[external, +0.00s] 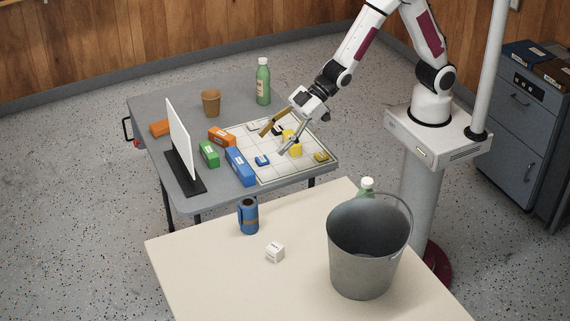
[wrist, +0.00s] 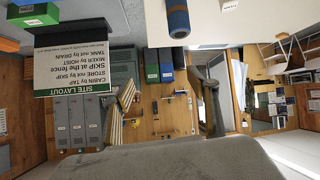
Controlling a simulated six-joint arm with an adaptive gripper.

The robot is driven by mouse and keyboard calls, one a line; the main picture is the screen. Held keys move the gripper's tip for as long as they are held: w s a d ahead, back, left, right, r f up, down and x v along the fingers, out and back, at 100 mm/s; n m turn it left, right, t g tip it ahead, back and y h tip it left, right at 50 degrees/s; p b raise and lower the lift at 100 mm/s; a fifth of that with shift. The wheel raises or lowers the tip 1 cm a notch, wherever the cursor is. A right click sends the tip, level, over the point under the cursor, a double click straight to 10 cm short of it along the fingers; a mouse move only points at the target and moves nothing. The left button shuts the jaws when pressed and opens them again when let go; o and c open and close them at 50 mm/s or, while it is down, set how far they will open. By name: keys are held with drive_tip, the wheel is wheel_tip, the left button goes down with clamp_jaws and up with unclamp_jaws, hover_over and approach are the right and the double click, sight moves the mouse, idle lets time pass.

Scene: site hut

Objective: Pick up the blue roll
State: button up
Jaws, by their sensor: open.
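The blue roll (external: 248,216) stands upright on the cream table (external: 205,265), near its far edge. My gripper (external: 272,144) is open and empty over the grid board on the grey table. It is well apart from the roll, on the far side of it. In the wrist view the two fingers of my gripper (wrist: 167,100) are spread wide with nothing between them.
A metal bucket (external: 367,250) and a white cube (external: 275,252) stand on the cream table. The grey table (external: 215,198) holds a sign (external: 179,140), blue, green and orange boxes, a brown cup (external: 211,103), a green bottle (external: 263,82) and the grid board (external: 268,176) with small pieces.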

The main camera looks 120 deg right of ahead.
drive_tip(key=n+t+y, duration=0.1)
drive_tip(key=y, duration=0.1)
approach(241, 216)
drive_tip(key=s+d, duration=0.1)
drive_tip(key=shift+a+f+t+y, duration=0.15)
drive_tip(key=shift+f+t+y, duration=0.05)
drive_tip(key=shift+t+y, duration=0.2)
drive_tip(key=shift+w, duration=0.1)
drive_tip(key=shift+x, duration=1.2)
drive_tip(key=shift+w, duration=0.1)
drive_tip(key=shift+x, duration=2.5)
drive_tip(key=shift+a, duration=0.1)
drive_tip(key=c, duration=1.3)
